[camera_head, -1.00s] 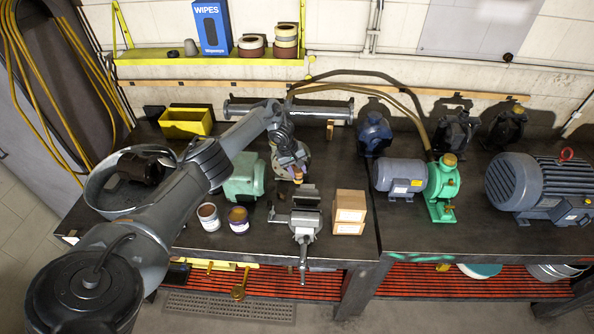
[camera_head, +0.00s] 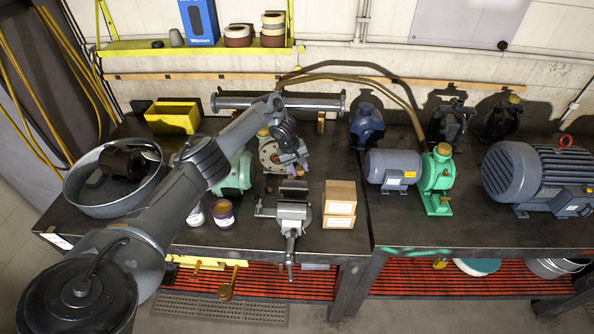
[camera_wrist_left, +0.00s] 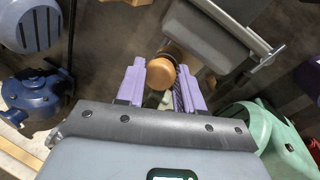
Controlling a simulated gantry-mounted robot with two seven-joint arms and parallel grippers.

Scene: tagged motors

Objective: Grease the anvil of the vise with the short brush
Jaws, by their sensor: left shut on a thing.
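The grey vise (camera_head: 290,212) stands at the front edge of the bench, and its handle hangs over the edge. In the left wrist view the vise (camera_wrist_left: 212,42) lies at the upper right, past the fingers. My left gripper (camera_head: 299,175) is just behind the vise jaws in the head view. Its purple fingers (camera_wrist_left: 162,88) are shut on the short brush (camera_wrist_left: 160,73), of which a round wood-coloured end shows. The bristles are hidden, and I cannot tell whether they touch the vise. My right gripper is in neither view.
A dark-labelled can (camera_head: 223,213) and a white can (camera_head: 196,216), partly behind my arm, stand left of the vise. Stacked boxes (camera_head: 339,205) stand close on its right. A green motor (camera_head: 236,174), a grey-blue motor (camera_head: 391,168) and a green pump (camera_head: 437,180) are nearby.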

